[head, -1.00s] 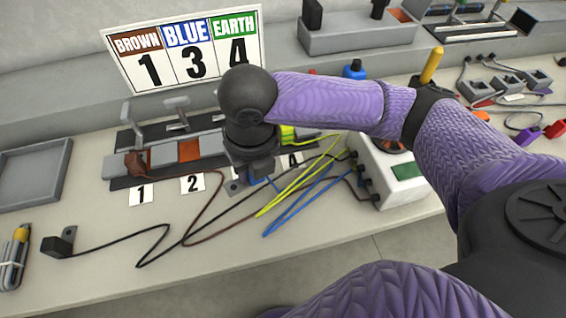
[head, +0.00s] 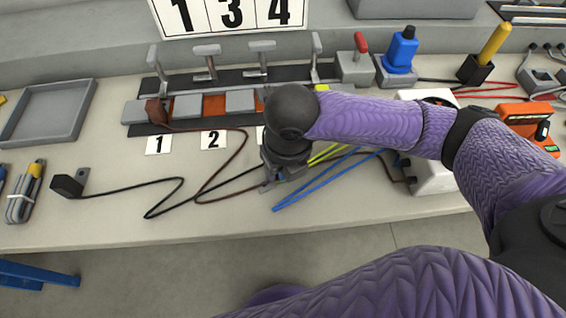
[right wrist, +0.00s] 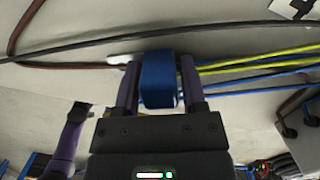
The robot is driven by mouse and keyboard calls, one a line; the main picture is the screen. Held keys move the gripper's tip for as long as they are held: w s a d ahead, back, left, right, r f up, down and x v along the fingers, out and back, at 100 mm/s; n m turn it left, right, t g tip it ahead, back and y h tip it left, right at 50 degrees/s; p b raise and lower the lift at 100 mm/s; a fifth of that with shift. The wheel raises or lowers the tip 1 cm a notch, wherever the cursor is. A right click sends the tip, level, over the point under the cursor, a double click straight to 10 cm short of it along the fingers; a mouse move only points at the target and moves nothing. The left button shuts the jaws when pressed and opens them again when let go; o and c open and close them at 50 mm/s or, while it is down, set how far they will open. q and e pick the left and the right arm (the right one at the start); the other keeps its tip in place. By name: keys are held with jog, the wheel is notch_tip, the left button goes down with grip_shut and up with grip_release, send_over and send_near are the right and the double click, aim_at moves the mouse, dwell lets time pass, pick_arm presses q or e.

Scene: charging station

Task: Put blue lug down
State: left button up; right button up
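The blue lug (right wrist: 158,80) sits between the two fingers of my right gripper (right wrist: 160,85) in the right wrist view. The fingers look closed on its sides, close above the bench top. A pale metal tip shows beside the left finger. In the head view my right gripper (head: 283,172) points down over the front part of the bench, and its wrist hides most of the lug. Blue wire (head: 315,188) runs to the right from there. My left gripper is not in view.
A terminal row with grey clamps (head: 240,101) and number cards (head: 213,139) stands behind. Brown and black wires (head: 180,190) lie at left, yellow-green wires (head: 330,153) at right. A white box (head: 432,180) stands right. The bench's front edge is near; its front left is mostly clear.

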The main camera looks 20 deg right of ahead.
jog(key=shift+o, duration=1.2)
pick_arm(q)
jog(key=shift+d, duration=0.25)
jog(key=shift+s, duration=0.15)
pick_arm(e)
jog(key=shift+r, duration=0.4)
jog(key=r+p, duration=0.2)
jog(key=r, duration=0.1)
jog(key=s+r+p, duration=0.1)
jog(key=r+p, duration=0.1)
jog(key=r, duration=0.2)
jog(key=r+p, duration=0.2)
jog(key=r, duration=0.1)
jog(key=shift+s+r, duration=0.15)
jog(key=shift+r, duration=0.55)
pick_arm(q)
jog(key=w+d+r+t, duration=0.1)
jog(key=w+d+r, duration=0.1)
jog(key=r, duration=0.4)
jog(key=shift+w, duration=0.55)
pick_arm(e)
jog(key=shift+s+d, duration=0.1)
